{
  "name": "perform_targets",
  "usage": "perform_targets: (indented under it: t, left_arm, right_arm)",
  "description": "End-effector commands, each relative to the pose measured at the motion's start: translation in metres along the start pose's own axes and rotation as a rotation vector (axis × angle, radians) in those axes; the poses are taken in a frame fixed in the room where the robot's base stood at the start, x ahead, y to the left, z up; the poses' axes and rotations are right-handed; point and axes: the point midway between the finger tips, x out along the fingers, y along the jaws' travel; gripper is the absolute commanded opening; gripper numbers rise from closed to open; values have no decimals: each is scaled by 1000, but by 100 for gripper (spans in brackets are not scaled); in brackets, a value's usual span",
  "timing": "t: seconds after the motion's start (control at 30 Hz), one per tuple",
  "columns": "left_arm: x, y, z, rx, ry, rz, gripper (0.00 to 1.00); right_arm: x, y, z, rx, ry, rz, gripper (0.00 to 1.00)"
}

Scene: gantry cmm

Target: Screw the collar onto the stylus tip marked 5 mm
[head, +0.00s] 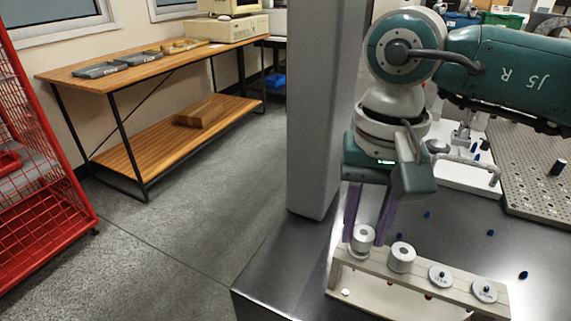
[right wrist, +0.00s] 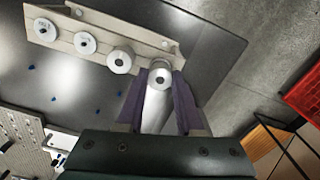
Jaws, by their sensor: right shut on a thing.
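My right gripper (head: 368,228) reaches down to the left end of a pale rack (head: 410,303). Its purple fingers are shut on a white-grey collar (head: 362,239), a short cylinder with a dark hole in its end. The right wrist view shows the collar (right wrist: 160,77) between the fingertips (right wrist: 160,92), at the rack's end. I cannot tell whether it touches a stylus tip below it. A second white cylinder (head: 402,257) stands beside it on the rack. Two flat round discs (head: 440,276) (head: 484,291) with small dark marks, too small to read, sit further right. My left gripper is not in view.
The rack stands on a dark grey table (head: 285,270). Several small blue pieces (head: 491,233) lie behind it. A perforated plate (head: 535,170) is at the right and a white fixture (head: 468,173) behind my arm. A grey column (head: 322,110) rises at the left.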

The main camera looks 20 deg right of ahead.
Motion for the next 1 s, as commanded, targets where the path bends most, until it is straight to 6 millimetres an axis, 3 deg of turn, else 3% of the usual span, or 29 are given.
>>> perform_targets:
  t: [1.0]
  left_arm:
    - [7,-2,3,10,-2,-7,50]
  right_arm:
    - [5,0,0,-1,0,0,0]
